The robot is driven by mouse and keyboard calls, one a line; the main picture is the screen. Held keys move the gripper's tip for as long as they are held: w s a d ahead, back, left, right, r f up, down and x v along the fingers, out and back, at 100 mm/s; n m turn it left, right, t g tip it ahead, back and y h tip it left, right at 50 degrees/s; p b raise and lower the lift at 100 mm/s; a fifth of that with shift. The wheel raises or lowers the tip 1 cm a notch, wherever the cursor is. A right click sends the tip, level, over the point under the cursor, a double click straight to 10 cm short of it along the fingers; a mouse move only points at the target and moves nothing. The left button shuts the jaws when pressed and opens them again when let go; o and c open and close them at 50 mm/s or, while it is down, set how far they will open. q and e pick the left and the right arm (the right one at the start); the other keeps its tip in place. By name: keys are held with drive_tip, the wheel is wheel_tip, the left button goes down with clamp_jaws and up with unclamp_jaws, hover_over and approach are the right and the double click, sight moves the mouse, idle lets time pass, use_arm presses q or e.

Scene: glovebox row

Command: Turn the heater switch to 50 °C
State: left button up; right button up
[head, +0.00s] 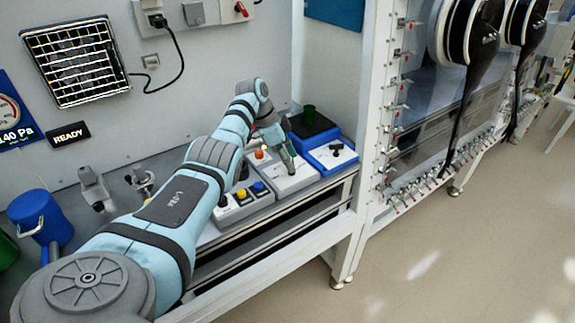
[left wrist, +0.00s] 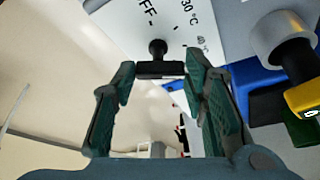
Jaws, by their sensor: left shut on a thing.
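The heater's switch, a black knob with a bar-like grip (left wrist: 160,69), sits between my left gripper's fingertips (left wrist: 161,66) in the left wrist view. The fingers are closed on its sides. The pale panel (left wrist: 215,15) beyond it carries the marks OFF, 30 °C and 40 °C; a 50 °C mark is not readable. In the head view my left gripper (head: 287,163) reaches down to a grey box (head: 298,183) in the middle of the device row and hides the switch. I cannot tell which mark the switch points at. My right gripper is not in view.
A blue device (head: 337,166) with its own black knob stands right of the grey box. A dark green cup (head: 309,114) stands on a black top. A button box (head: 246,206) is at the left. The frame post (head: 371,120) stands at the right.

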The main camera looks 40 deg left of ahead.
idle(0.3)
use_arm(q)
drive_tip(key=o, duration=1.2)
drive_tip(key=shift+w+d, duration=0.15)
drive_tip(key=shift+c, duration=0.2)
drive_tip(key=shift+a+r, duration=0.15)
drive_tip(key=shift+a, duration=0.05)
drive_tip(key=v, duration=1.1)
drive_tip(key=shift+r, duration=0.35)
